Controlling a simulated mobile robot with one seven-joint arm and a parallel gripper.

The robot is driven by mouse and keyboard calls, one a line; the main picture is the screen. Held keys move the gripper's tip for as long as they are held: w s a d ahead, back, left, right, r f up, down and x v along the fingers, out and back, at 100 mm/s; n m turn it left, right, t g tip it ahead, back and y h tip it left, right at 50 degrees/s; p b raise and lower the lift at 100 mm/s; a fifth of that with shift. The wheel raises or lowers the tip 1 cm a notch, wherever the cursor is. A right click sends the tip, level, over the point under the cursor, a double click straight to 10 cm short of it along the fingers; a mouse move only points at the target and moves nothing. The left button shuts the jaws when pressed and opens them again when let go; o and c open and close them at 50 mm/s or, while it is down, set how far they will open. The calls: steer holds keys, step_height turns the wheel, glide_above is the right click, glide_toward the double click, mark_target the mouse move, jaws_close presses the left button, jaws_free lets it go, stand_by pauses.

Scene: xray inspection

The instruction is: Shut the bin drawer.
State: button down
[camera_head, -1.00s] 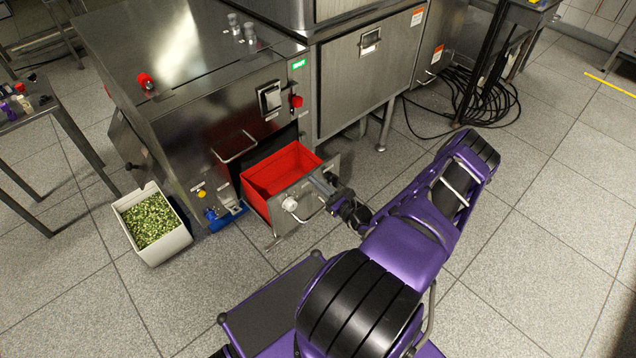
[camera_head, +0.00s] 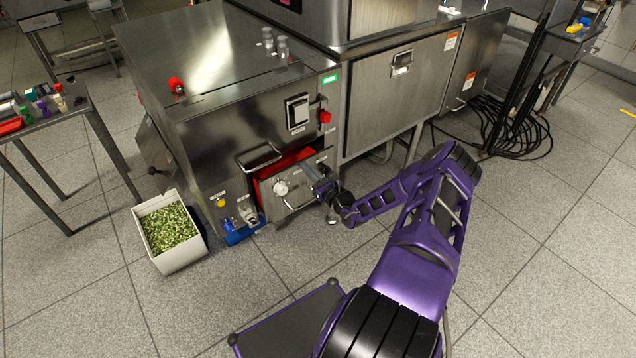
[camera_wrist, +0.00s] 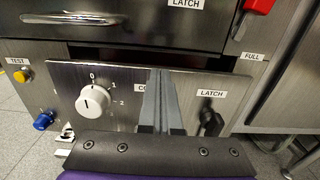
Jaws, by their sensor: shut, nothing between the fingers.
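The bin drawer (camera_head: 289,188) is in the front of the steel machine, with a strip of its red inside showing above its front panel. It stands slightly out from the machine. In the wrist view its steel front (camera_wrist: 125,88) fills the middle, with a white dial (camera_wrist: 93,100) at the left and a black latch knob (camera_wrist: 211,124) at the right. A dark gap shows above the panel. My gripper (camera_head: 314,172) is shut and empty, with its fingertips at the upper right part of the drawer front. In the wrist view the fingers (camera_wrist: 160,75) point at the panel and seem to touch it.
A white bin of green pieces (camera_head: 170,232) stands on the floor left of the drawer. A red button (camera_head: 325,117) and a bar handle (camera_head: 258,158) are above the drawer. Cables (camera_head: 510,130) lie at right.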

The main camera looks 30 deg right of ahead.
steer(key=shift+w, duration=1.15)
steer(key=shift+s, duration=0.15)
